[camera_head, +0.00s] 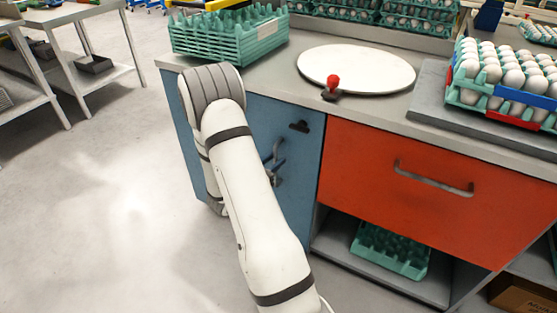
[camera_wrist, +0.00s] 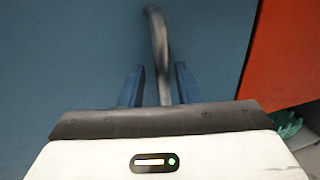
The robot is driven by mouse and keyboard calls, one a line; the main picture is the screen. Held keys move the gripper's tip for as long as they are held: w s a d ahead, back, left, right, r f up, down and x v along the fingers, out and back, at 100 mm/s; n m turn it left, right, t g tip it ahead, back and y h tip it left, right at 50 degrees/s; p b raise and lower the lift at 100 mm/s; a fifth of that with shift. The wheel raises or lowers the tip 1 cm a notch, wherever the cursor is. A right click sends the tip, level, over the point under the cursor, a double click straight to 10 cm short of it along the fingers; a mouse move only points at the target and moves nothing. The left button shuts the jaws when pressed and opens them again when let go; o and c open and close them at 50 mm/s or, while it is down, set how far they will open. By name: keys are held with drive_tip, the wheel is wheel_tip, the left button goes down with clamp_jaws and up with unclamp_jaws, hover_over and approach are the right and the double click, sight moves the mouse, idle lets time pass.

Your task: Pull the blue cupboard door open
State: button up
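The blue cupboard door (camera_head: 297,160) is closed, left of the red drawer front. Its curved metal handle (camera_head: 279,150) shows in the head view just right of my arm. In the wrist view the blue door (camera_wrist: 70,50) fills most of the picture, and the handle (camera_wrist: 157,35) runs down between my fingers. My gripper (camera_wrist: 159,78) is open, with one dark blue finger on each side of the handle and a narrow gap visible on both sides. In the head view my gripper is mostly hidden behind my arm.
The red drawer front (camera_head: 430,195) adjoins the door on the right. On the worktop are a green crate (camera_head: 230,42), a white round board (camera_head: 356,68) and egg trays (camera_head: 507,80). A green tray (camera_head: 390,250) sits on the lower shelf. The floor (camera_head: 110,220) at left is clear.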

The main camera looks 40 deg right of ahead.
drive_tip(key=shift+w+d, duration=0.1)
drive_tip(key=shift+d, duration=0.4)
drive_tip(key=shift+c, duration=0.2)
clamp_jaws()
drive_tip(key=shift+w, duration=0.1)
